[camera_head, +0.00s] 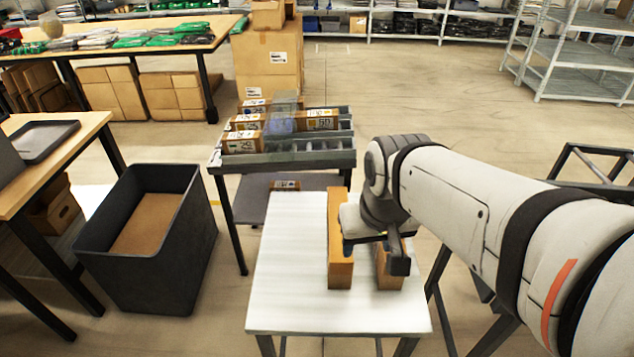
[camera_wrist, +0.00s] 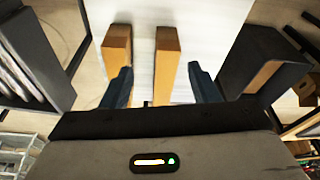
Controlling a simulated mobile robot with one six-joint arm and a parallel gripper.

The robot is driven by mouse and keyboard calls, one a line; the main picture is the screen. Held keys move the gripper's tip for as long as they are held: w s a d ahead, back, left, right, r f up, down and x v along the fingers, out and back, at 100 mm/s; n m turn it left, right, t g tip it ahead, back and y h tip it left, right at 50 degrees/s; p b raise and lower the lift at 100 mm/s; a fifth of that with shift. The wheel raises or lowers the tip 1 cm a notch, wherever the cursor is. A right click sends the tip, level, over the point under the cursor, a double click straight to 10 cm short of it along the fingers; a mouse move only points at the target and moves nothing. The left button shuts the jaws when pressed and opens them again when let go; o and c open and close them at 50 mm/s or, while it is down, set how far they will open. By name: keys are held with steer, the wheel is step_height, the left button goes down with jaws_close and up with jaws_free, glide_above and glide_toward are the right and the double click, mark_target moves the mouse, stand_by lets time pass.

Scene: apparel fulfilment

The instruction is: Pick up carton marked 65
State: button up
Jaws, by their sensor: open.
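Several small brown cartons with white labels sit on a grey roller rack (camera_head: 335,160). One front carton (camera_head: 243,142) and one to its right (camera_head: 320,120) show printed marks. The right one seems to read 60; I cannot make out 65 on any of them. My gripper (camera_head: 373,255) is open and empty, low over a white table (camera_head: 290,290), away from the rack. Two parallel orange-brown blocks, the left one (camera_head: 340,268) and the right one (camera_head: 388,278), stand on that table by the fingers. The wrist view shows both blocks beyond the open fingers (camera_wrist: 161,88).
A dark open bin (camera_head: 150,285) with a brown bottom stands left of the white table. Another labelled carton (camera_head: 285,185) lies on the rack's lower shelf. Large stacked cartons (camera_head: 268,65) stand behind the rack.

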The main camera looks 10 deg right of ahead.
steer(key=o, duration=0.5)
steer(key=shift+m+g, duration=0.4)
steer(key=shift+g, duration=0.3)
steer(key=w+f, duration=0.1)
steer(key=w, duration=0.3)
steer(key=w+f+b, duration=0.1)
steer(key=w+f, duration=0.1)
steer(key=w, duration=0.1)
steer(key=w+d+f+b, duration=0.1)
steer(key=w, duration=0.3)
steer(key=shift+w+f, duration=0.15)
steer(key=shift+w, duration=0.2)
steer(key=shift+c, duration=0.2)
steer(key=g+b, duration=0.1)
steer(key=b, duration=0.2)
glide_toward(338, 235)
steer(key=shift+m, duration=0.4)
steer(key=w+f, duration=0.1)
steer(key=w+d+f, duration=0.1)
steer(key=w, duration=0.1)
steer(key=w+f, duration=0.2)
steer(key=shift+d, duration=0.25)
steer(key=shift+w+f, duration=0.3)
steer(key=shift+f, duration=0.4)
steer(key=shift+s+f+p, duration=0.1)
steer(key=shift+f+p, duration=0.45)
steer(key=shift+f, duration=3.05)
